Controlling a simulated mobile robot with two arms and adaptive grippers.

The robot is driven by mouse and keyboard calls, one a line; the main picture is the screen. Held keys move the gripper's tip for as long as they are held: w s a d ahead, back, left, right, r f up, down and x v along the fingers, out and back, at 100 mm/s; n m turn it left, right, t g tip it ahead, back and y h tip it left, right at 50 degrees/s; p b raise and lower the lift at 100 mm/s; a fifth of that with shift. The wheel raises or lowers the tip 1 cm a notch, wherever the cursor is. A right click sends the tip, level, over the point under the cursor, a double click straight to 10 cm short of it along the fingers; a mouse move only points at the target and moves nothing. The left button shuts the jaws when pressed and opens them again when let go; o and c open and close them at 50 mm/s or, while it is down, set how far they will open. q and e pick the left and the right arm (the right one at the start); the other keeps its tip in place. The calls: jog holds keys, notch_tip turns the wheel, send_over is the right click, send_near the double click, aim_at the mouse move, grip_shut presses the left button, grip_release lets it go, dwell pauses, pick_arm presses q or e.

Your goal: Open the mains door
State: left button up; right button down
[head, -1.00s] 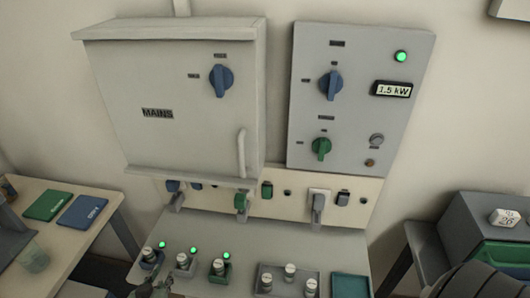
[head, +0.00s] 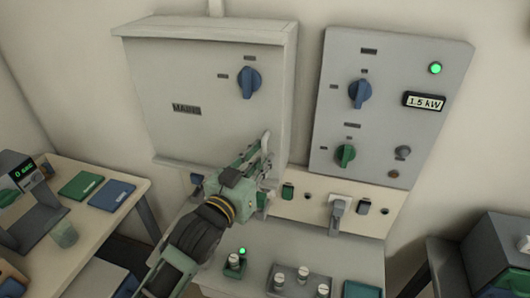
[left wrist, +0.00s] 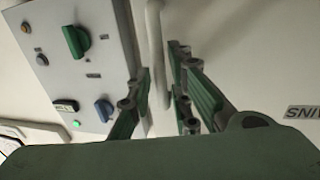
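The grey mains door (head: 205,90) is closed on its wall box, with a MAINS label and a blue rotary knob (head: 249,81). Its upright bar handle (head: 266,143) is at the lower right of the door. My green left gripper (head: 258,165) is at the handle's lower part and hides some of it. In the left wrist view, the open fingers (left wrist: 162,78) stand on either side of the handle (left wrist: 154,35). I cannot tell whether either finger touches it. My right gripper is not in view.
A control panel (head: 385,110) with blue and green knobs stands close to the right of the box. Plugs and sockets (head: 338,210) line the strip below. Vials in holders (head: 300,280) stand on the bench. A side table (head: 122,215) is at the left.

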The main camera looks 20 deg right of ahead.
pick_arm(q)
jog(key=shift+x, duration=0.9)
grip_shut()
